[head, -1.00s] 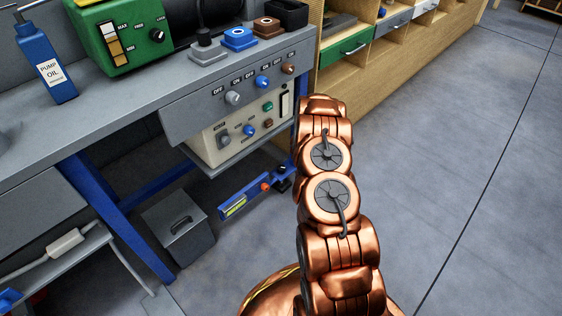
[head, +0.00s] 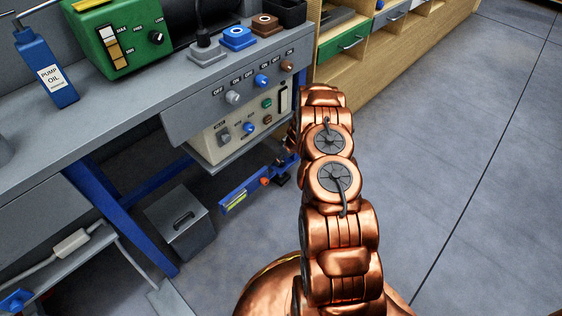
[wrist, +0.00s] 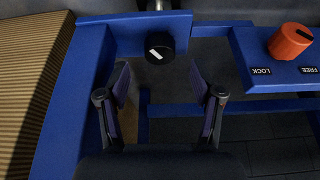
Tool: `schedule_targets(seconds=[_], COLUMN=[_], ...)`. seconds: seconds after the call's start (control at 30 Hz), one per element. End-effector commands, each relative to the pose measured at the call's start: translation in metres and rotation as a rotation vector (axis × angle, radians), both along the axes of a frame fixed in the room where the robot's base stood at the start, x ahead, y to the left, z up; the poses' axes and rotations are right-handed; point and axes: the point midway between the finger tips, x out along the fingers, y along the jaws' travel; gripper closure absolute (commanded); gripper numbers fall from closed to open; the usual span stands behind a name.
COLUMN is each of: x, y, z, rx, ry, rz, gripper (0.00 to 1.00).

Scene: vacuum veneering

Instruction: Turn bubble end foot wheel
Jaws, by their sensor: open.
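A black wheel with a white mark (wrist: 160,46) sits on the blue frame in the wrist view. It looks like the foot wheel, though I cannot tell for sure which end it is at. My gripper (wrist: 160,82) is open and empty. The wheel shows beyond the fingertips, between them and apart from both. An orange knob (wrist: 290,41) marked LOCK and FREE is to the right on the blue frame. In the head view the blue beam (head: 250,188) is low under the bench, with a yellow-green bubble vial (head: 235,203) at its left end. My arm partly hides its right end.
The grey bench (head: 95,125) and a hanging control box (head: 225,140) are above the beam. A grey lidded box (head: 180,228) stands on the floor at left. A ribbed tan surface (wrist: 28,90) is close at left in the wrist view. Floor at right is clear.

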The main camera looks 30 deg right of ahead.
Motion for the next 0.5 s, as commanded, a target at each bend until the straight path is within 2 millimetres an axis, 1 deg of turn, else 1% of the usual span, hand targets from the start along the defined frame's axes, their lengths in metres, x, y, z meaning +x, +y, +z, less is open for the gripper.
schedule_targets(seconds=[0.03,0.23,0.5], x=[0.003,0.010,0.017], y=[0.000,0.003,0.003], z=[-0.007,-0.028,-0.038], rx=[-0.001,0.001,-0.001], ry=[-0.001,0.002,-0.002], rz=[0.001,0.003,0.001], gripper=[0.34,0.34,0.34])
